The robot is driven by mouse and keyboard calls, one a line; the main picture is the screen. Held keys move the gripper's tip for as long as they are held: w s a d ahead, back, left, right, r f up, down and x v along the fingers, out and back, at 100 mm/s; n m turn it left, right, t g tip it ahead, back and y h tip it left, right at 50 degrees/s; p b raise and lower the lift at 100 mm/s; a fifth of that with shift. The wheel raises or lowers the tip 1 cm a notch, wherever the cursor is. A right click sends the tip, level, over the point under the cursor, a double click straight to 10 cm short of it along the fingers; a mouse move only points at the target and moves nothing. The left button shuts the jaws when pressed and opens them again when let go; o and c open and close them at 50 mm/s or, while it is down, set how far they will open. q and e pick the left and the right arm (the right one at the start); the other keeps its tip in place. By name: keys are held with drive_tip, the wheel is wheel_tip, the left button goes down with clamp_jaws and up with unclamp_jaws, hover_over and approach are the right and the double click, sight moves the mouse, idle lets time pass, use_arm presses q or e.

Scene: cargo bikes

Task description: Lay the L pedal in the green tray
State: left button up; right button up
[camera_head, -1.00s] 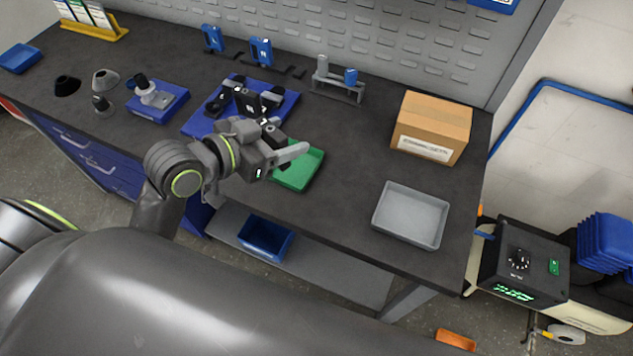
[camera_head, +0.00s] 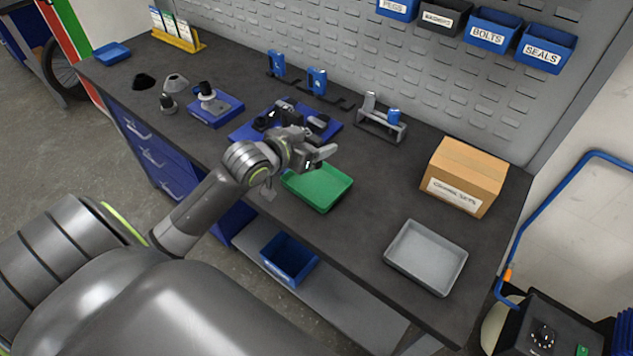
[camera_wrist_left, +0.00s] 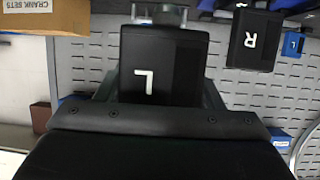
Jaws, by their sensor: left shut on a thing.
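My left gripper (camera_head: 318,154) is shut on the black L pedal (camera_wrist_left: 160,65), whose white letter faces the left wrist camera. In the head view the gripper hides most or all of that pedal. A black R pedal (camera_wrist_left: 253,38) shows to the right in the left wrist view. My right gripper is not in view.
Several black parts lie on the blue mat. A cardboard box (camera_head: 466,176) and an empty grey tray (camera_head: 426,257) are to the right. A small rack (camera_head: 381,124) stands behind. The bench between the green and grey trays is clear.

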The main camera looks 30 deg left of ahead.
use_arm(q)
wheel_tip(320, 180, down, 9)
drive_tip(key=shift+f, duration=0.1)
idle(0.3)
drive_tip(key=shift+f, duration=0.15)
drive_tip(key=o, duration=1.1)
drive_tip(key=shift+c, duration=0.2)
drive_tip(key=shift+s+r, duration=0.2)
drive_tip(key=v, duration=1.1)
drive_tip(key=shift+s+r, duration=0.2)
drive_tip(key=shift+s, duration=0.1)
